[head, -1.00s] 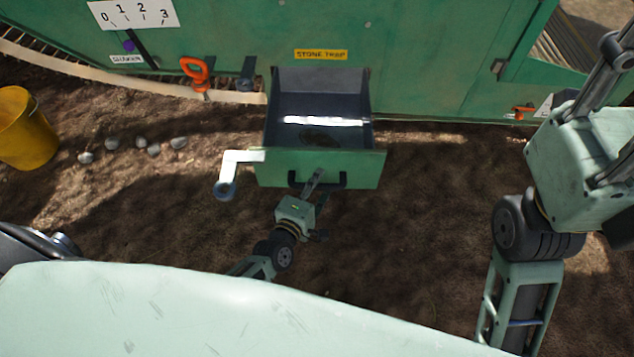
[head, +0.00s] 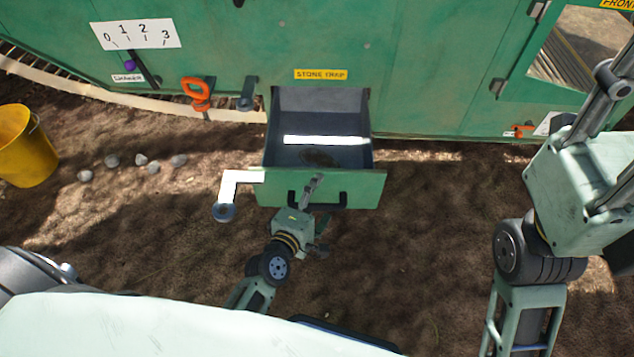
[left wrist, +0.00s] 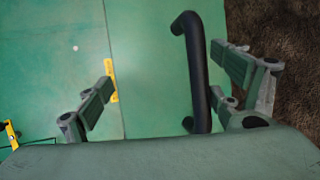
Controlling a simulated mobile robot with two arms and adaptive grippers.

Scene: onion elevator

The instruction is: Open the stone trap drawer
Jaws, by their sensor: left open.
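The stone trap drawer (head: 352,188) is pulled well out of the green machine, under the yellow "STONE TRAP" label (head: 321,75). Its dark inside is visible, with a bright strip of light and a brownish patch on the bottom. A black bar handle (head: 330,207) is on its green front and also shows in the left wrist view (left wrist: 193,65). My left gripper (head: 311,185) is at the handle. In the left wrist view its fingers are apart, with the handle between them, nearer the right finger.
A white crank (head: 229,190) sticks out left of the drawer front. An orange handle (head: 196,92) and a dark lever (head: 249,93) are on the machine. A yellow bucket (head: 24,150) and several grey stones (head: 141,159) are on the soil at left. Soil right of the drawer is clear.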

